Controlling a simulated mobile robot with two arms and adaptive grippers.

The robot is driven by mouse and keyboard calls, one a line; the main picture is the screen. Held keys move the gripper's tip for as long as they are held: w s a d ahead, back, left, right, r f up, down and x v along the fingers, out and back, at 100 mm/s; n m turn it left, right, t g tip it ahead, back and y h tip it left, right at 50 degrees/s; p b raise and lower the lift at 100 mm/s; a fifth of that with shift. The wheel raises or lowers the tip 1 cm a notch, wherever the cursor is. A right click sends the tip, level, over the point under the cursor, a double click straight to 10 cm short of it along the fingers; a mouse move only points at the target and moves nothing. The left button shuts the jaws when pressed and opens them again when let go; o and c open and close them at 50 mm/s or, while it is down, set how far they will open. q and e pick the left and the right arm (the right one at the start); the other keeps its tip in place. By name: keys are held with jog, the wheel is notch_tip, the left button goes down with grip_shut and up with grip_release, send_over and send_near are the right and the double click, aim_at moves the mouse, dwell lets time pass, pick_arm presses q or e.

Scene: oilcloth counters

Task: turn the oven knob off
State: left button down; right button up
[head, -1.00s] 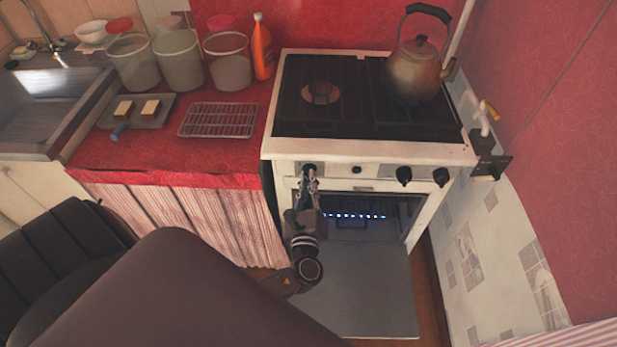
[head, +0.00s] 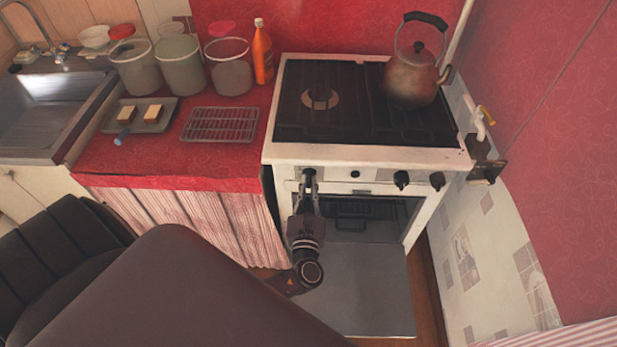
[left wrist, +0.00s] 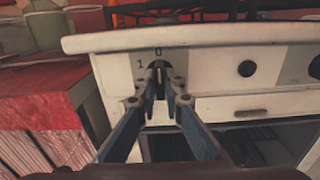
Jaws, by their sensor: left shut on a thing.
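The white stove (head: 370,152) stands against the red wall with its oven door (head: 370,290) folded down open. The oven knob (left wrist: 159,68) is a dark knob at the left end of the front panel, with "0" and "1" marks around it in the left wrist view. My left gripper (head: 309,186) reaches up over the open door to this knob. In the left wrist view my left gripper (left wrist: 160,82) is shut on the knob, its fingertips at either side and partly hiding it. The oven inside (head: 360,212) is dark. My right gripper is not in view.
Other black knobs (head: 401,180) sit on the right of the panel. A kettle (head: 412,80) stands on the hob. A wire rack (head: 220,124), a tray (head: 150,125) and several jars lie on the red counter (head: 130,165) at left.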

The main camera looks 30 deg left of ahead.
pick_arm(q)
jog(key=shift+f, duration=0.15)
jog(key=c, duration=2)
grip_release()
jog(key=shift+c, duration=0.2)
jog(key=shift+s+d, duration=0.1)
jog(key=v, duration=1.2)
